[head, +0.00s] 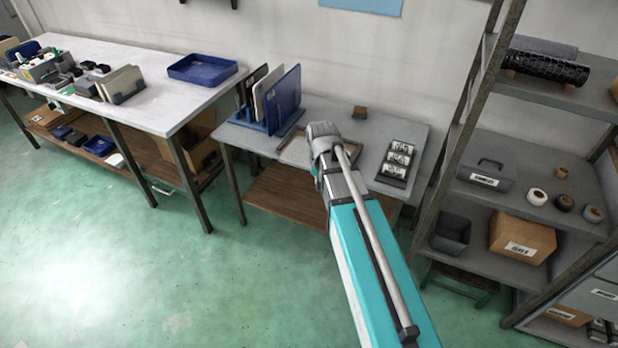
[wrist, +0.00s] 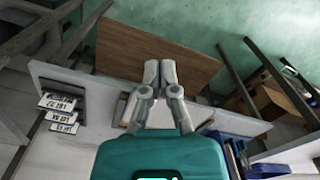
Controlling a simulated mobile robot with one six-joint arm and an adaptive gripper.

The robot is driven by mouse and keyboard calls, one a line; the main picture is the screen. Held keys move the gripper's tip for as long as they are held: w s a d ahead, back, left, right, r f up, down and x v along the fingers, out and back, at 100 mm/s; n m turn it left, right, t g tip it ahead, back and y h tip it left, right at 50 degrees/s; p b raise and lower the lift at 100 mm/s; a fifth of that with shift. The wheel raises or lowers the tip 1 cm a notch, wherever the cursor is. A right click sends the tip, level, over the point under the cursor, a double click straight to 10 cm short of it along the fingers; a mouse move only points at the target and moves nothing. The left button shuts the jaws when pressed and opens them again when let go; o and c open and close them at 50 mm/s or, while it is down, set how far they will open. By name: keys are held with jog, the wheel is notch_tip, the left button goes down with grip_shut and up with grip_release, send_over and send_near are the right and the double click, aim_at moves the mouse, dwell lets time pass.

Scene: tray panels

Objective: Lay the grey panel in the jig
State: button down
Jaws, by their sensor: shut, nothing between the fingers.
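The grey panel (head: 266,97) stands upright in a blue rack (head: 272,129) on the small grey table, between a black panel (head: 252,84) and a blue panel (head: 286,97). In the head view my arm covers the fingers. Part of the blue rack shows at the wrist view's lower right (wrist: 236,155).
A loaded metal shelf (head: 476,120) rises to the right. A long white bench (head: 150,105) with a blue tray (head: 202,69) stands left.

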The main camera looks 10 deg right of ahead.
jog(key=w+f+m+b, duration=0.3)
jog(key=w, duration=1.2)
jog(key=shift+a+f, duration=0.35)
jog(key=shift+a, duration=0.05)
jog(key=shift+f, duration=0.2)
jog(key=w+d+f+b, duration=0.1)
jog(key=w+f+b, duration=0.2)
jog(key=f+b, duration=0.6)
jog(key=shift+w+d+f+b, duration=0.3)
jog(key=shift+w+d+b, duration=0.1)
jog(key=shift+b, duration=0.1)
jog(key=shift+w+d, duration=0.3)
jog(key=shift+w, duration=0.3)
jog(key=shift+w+d, duration=0.3)
jog(key=shift+w, duration=0.35)
jog(key=shift+w+d, duration=0.3)
jog(key=shift+w, duration=0.3)
